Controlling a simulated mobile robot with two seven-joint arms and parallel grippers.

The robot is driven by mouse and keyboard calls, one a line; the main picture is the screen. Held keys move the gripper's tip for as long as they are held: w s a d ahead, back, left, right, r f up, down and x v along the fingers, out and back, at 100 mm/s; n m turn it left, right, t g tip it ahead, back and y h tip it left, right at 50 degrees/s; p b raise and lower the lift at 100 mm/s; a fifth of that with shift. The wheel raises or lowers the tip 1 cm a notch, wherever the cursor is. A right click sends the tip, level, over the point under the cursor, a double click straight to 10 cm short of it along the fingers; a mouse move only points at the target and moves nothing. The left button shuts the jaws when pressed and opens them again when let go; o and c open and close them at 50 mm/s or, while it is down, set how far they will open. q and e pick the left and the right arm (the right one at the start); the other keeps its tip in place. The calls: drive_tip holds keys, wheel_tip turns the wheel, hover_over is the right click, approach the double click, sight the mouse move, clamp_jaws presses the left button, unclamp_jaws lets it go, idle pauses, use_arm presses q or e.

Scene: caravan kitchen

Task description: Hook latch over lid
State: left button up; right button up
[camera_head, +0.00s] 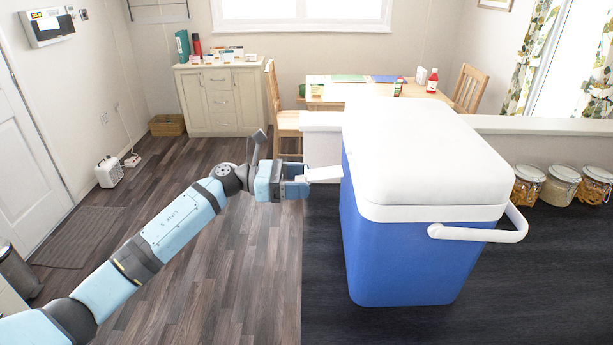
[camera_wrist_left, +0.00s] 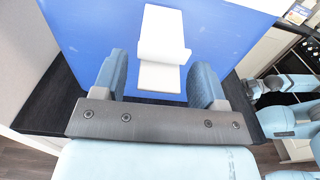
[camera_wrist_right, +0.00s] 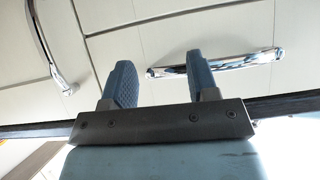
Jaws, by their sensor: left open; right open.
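A large cooler with a blue body (camera_head: 400,245) and a shut white lid (camera_head: 425,150) stands on a dark counter. A white latch (camera_head: 322,174) juts out from its left side, just below the lid; in the left wrist view the latch (camera_wrist_left: 163,35) shows against the blue wall. My left gripper (camera_head: 298,180) is open at the latch's outer end, with its fingers on either side of it. Whether they touch it, I cannot tell. My right gripper (camera_wrist_right: 158,72) is open and empty in its wrist view, facing a pale cabinet front away from the cooler.
A white carrying handle (camera_head: 480,233) sticks out at the cooler's front right. Several glass jars (camera_head: 560,184) stand to the right. Behind are a wooden table (camera_head: 340,92) and chairs. Chrome handles (camera_wrist_right: 225,63) are close to my right gripper.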

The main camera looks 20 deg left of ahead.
use_arm(q)
drive_tip(key=shift+x, duration=0.8)
